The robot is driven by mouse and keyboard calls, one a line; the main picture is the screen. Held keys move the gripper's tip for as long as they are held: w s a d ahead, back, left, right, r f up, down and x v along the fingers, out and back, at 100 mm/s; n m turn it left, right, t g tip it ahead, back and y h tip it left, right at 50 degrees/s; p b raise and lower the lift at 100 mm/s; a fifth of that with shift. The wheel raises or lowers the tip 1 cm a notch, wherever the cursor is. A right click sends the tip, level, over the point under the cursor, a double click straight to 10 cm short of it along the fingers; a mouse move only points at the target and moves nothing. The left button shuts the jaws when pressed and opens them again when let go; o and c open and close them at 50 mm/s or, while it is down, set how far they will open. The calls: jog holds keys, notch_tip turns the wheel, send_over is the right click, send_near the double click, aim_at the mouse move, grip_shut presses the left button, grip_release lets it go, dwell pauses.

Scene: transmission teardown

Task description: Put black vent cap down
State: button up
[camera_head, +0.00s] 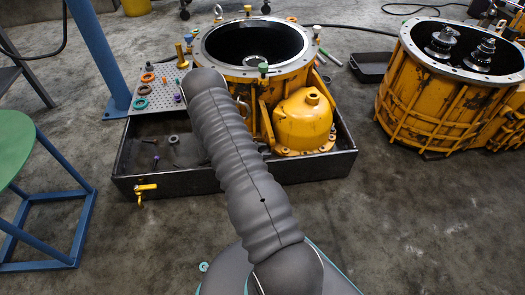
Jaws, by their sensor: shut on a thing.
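I cannot pick out the black vent cap; it may be hidden behind my arm. My gripper is not visible either. My grey ribbed arm reaches up from the bottom middle, and its far end lies over the left side of the yellow transmission housing (222,72), beside the perforated metal plate (153,82). What my gripper holds cannot be seen.
The housing stands in a black drip tray (300,172). Rings and small parts lie on the plate. A yellow dome cover (303,118) sits at the housing's front. A second yellow housing (420,103) stands right. A green-topped stool (15,145) is left. Floor front right is clear.

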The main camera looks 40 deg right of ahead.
jog(key=o, duration=0.9)
jog(key=shift+o, duration=0.2)
